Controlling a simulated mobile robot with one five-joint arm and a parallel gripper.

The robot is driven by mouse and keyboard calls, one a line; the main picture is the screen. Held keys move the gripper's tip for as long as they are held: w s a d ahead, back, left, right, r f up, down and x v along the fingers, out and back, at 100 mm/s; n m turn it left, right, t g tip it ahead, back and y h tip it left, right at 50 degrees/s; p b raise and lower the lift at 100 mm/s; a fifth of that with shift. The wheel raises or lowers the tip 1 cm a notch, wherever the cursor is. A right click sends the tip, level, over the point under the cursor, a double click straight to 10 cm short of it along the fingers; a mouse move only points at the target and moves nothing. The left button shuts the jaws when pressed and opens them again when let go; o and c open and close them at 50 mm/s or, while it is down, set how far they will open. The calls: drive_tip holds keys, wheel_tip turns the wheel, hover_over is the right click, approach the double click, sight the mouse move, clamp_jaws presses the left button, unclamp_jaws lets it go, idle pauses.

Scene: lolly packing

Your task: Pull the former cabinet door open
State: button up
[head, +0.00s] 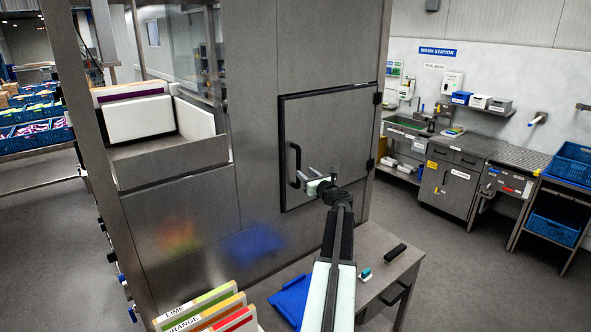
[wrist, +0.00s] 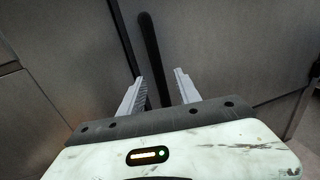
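The former cabinet door (head: 335,125) is a square grey metal panel, flush in the tall cabinet and closed. Its black vertical bar handle (head: 293,165) is on the left side, with hinges on the right edge. My gripper (head: 305,172) is in front of the door, just right of the handle in the head view. In the wrist view, the handle (wrist: 152,60) runs between the two fingers of my open gripper (wrist: 160,75). A gap shows on each side of the bar, and neither finger clearly touches it. The handle's lower end is hidden behind my gripper body.
A metal bench (head: 375,255) with a blue tray (head: 292,300) and a black handle-like item stands below the door. Lime and orange labelled boards (head: 205,305) stand at the front left. Open floor (head: 460,270) lies to the right, before the wash station counter.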

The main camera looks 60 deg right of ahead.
sight(299, 169)
drive_tip(key=x, duration=0.6)
drive_tip(key=shift+w, duration=0.2)
drive_tip(key=shift+a, duration=0.1)
drive_tip(key=shift+c, duration=0.3)
drive_tip(key=shift+s, duration=0.1)
clamp_jaws()
idle(0.5)
